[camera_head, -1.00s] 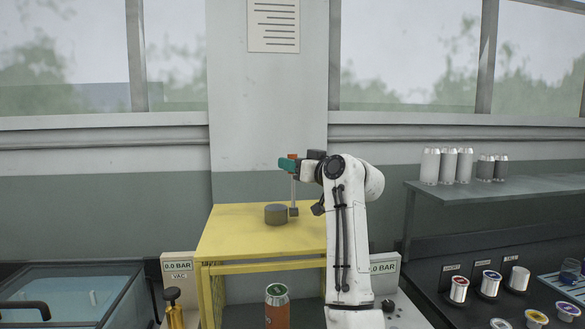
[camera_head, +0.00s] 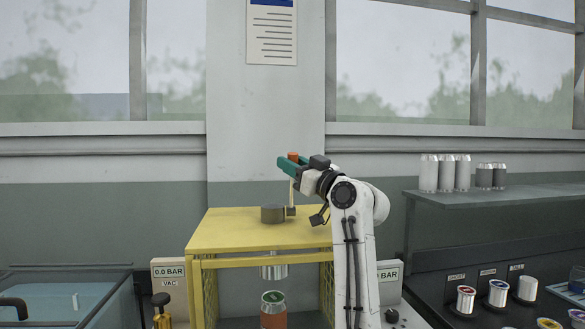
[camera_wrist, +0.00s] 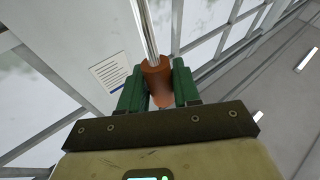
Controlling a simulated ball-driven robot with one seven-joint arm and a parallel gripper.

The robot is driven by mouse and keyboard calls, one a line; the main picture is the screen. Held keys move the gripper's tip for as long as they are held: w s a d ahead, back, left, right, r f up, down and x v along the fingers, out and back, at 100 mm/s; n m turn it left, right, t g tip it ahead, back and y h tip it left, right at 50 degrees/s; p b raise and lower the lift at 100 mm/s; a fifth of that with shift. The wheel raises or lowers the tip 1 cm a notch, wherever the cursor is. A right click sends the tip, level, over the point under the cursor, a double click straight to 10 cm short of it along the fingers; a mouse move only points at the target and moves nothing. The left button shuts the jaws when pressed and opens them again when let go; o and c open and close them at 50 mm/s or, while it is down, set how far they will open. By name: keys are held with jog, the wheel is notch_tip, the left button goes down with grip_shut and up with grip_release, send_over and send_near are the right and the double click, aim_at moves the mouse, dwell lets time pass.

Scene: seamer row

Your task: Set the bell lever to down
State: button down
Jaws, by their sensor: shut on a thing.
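The bell lever is a thin pale rod (camera_head: 292,192) with an orange knob (camera_head: 293,156) at its top. It rises from a small block (camera_head: 291,211) on the yellow frame's top and stands about upright. My gripper (camera_head: 287,163), with teal fingers, is shut on the orange knob and slants up to the left. In the wrist view, the orange knob (camera_wrist: 158,85) sits between my green fingers (camera_wrist: 158,92), and the bright rod (camera_wrist: 147,28) runs on from it. A metal bell (camera_head: 273,267) shows beneath the yellow top, above a can (camera_head: 273,309).
The yellow frame (camera_head: 235,232) carries a grey round piece (camera_head: 272,214) beside the lever. A shelf (camera_head: 500,195) with several cans is at right, and a glass-topped tank (camera_head: 65,295) at left.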

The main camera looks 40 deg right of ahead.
jog(key=c, duration=0.9)
grip_release()
jog(key=shift+s+f, duration=0.2)
jog(key=shift+s, duration=0.25)
jog(key=s+b, duration=0.1)
jog(key=s, duration=1.1)
jog(key=shift+s, duration=0.15)
jog(key=shift+c, duration=0.2)
